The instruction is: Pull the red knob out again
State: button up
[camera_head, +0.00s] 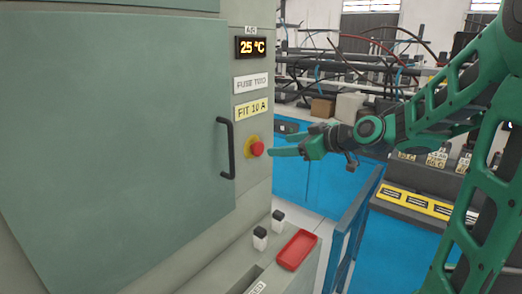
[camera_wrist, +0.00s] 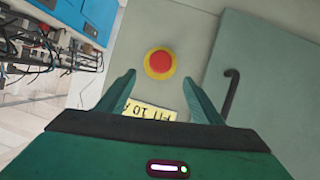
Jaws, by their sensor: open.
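The red knob (camera_head: 257,149) sits on a yellow round base on the narrow front panel of the grey-green cabinet, right of the door handle. In the wrist view the red knob (camera_wrist: 160,61) shows whole, above and between the fingertips. My gripper (camera_head: 280,147) is open and empty, with its fingers pointing at the panel just right of the knob. In the wrist view my gripper (camera_wrist: 158,85) has its two green fingers spread apart, with the knob beyond the tips. I see no contact between fingers and knob. I cannot tell whether the knob is pressed in.
A black door handle (camera_head: 227,148) stands out left of the knob. Above it are a yellow "FIT 10 A" label (camera_head: 250,109), a "FUSE TWO" label (camera_head: 251,82) and a 25 °C display (camera_head: 251,47). Below are a red tray (camera_head: 297,250) and a blue rail (camera_head: 352,230).

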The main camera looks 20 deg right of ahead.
aim_at(260, 148)
jog(key=x, duration=1)
jog(key=shift+w+a+f, duration=0.1)
jog(key=shift+w+f, duration=0.05)
jog(key=shift+w, duration=0.05)
jog(key=c, duration=1.5)
jog(key=shift+s+d, duration=0.6)
jog(key=shift+s, duration=0.2)
jog(key=shift+f, duration=0.1)
jog(key=o, duration=1.5)
jog(key=shift+s, duration=0.1)
jog(key=v, duration=1)
jog(key=shift+s+r, duration=0.25)
jog(key=shift+d, duration=0.1)
